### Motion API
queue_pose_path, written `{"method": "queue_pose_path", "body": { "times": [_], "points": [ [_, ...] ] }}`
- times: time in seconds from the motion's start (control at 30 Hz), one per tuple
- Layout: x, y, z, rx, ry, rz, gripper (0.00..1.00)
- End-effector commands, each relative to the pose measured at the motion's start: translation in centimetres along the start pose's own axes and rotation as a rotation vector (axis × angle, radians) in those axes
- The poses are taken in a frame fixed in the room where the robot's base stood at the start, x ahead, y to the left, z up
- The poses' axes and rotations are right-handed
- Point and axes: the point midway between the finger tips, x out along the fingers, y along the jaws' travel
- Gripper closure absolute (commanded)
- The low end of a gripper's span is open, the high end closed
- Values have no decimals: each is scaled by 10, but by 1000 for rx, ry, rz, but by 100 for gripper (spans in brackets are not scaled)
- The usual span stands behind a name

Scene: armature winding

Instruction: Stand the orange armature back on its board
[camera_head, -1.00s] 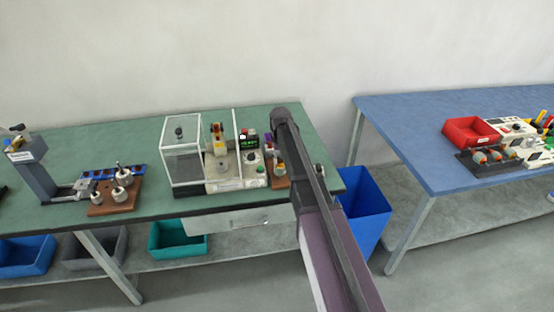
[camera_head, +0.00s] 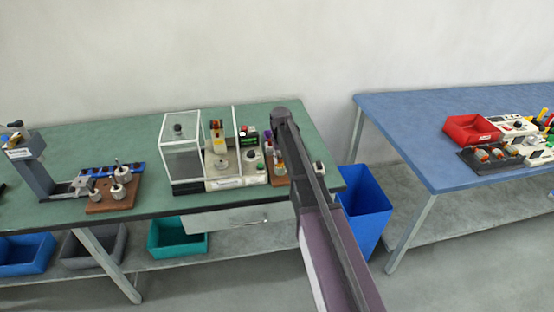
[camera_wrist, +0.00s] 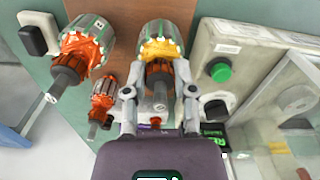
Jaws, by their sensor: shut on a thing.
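In the wrist view my gripper (camera_wrist: 159,94) is shut around the lower end of an armature (camera_wrist: 160,42) with a yellow-orange winding, a grey slotted core and an orange commutator. I take this to be the orange armature. Its brown board (camera_wrist: 122,16) shows partly behind it. I cannot tell whether the armature touches the board. A large armature with a red-orange winding (camera_wrist: 85,45) and a smaller one (camera_wrist: 103,98) stand to the left, apart from the jaws. In the head view my arm hides most of the gripper; the board (camera_head: 280,181) shows beside it.
A tester with a green button (camera_wrist: 221,70) is close to the right of the jaws. A white socket-like block (camera_wrist: 38,36) is at the left. In the head view a clear-walled box (camera_head: 181,160) stands farther left on the green table (camera_head: 80,150). A blue bin (camera_head: 364,208) is below right.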

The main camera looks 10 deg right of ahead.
Motion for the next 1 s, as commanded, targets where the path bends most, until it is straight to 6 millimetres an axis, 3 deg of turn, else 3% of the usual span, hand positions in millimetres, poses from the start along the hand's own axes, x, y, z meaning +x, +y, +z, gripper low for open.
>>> {"method": "queue_pose_path", "body": {
  "times": [0.27, 0.3, 0.4, 1.0],
  "points": [
    [0, 0, 0, 0, 0, 0, 100],
    [0, 0, 0, 0, 0, 0, 53],
    [0, 0, 0, 0, 0, 0, 25],
    [0, 0, 0, 0, 0, 0, 25]
  ]
}}
